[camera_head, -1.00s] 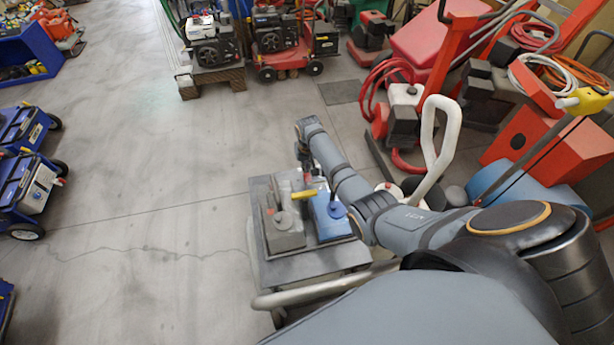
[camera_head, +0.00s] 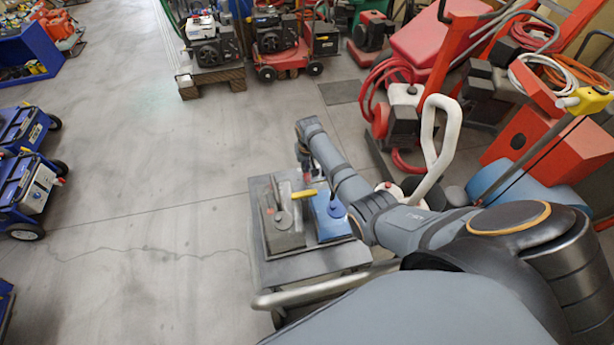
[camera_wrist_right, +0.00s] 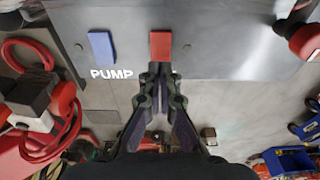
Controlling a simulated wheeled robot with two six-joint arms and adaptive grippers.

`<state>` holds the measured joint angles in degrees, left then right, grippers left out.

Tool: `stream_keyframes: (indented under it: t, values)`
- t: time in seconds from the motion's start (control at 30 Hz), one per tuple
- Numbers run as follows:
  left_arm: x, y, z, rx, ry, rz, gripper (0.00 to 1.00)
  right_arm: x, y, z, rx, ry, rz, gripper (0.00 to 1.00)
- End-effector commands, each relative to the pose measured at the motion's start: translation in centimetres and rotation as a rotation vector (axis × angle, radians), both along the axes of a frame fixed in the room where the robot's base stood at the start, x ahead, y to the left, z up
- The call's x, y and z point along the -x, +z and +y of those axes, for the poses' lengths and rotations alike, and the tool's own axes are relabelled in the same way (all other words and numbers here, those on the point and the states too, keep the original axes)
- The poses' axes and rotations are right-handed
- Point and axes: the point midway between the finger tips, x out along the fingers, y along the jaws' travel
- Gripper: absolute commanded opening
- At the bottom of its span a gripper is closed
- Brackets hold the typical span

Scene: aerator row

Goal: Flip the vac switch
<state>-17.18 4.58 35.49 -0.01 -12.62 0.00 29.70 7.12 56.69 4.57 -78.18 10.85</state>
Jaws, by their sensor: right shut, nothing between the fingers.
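In the right wrist view, a grey metal panel (camera_wrist_right: 220,40) carries a red rocker switch (camera_wrist_right: 161,45) and a blue rocker switch (camera_wrist_right: 102,46) with the word PUMP under it. My right gripper (camera_wrist_right: 161,70) is shut and empty, its tips just below the red switch. Whether they touch the panel I cannot tell. No VAC label shows; the area under the red switch is covered by my fingers. In the head view, my right gripper (camera_head: 306,172) points down over the cart (camera_head: 310,268), and the switches cannot be made out. My left gripper is not in view.
A red knob (camera_wrist_right: 305,41) sticks up at the panel's right. On the cart are a grey unit (camera_head: 284,238), a blue unit (camera_head: 332,224) and a yellow lever (camera_head: 304,194). Red machines with hoses crowd the right. The floor (camera_head: 150,190) at left is clear.

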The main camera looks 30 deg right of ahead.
Motion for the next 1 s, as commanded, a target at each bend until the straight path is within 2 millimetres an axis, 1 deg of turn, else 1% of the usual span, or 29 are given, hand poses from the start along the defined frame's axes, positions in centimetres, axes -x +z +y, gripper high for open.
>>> stream_keyframes:
  t: [0.8,0.93,1.0]
  values:
    - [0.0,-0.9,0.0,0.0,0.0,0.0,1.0,0.0,-1.3,0.0,0.0,0.0,0.0,0.0]
    - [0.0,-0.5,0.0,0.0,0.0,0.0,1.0,0.1,-1.0,0.0,0.0,0.0,0.001,0.0]
    - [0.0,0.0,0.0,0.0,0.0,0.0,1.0,0.1,-0.6,0.0,0.0,0.0,0.001,0.0]
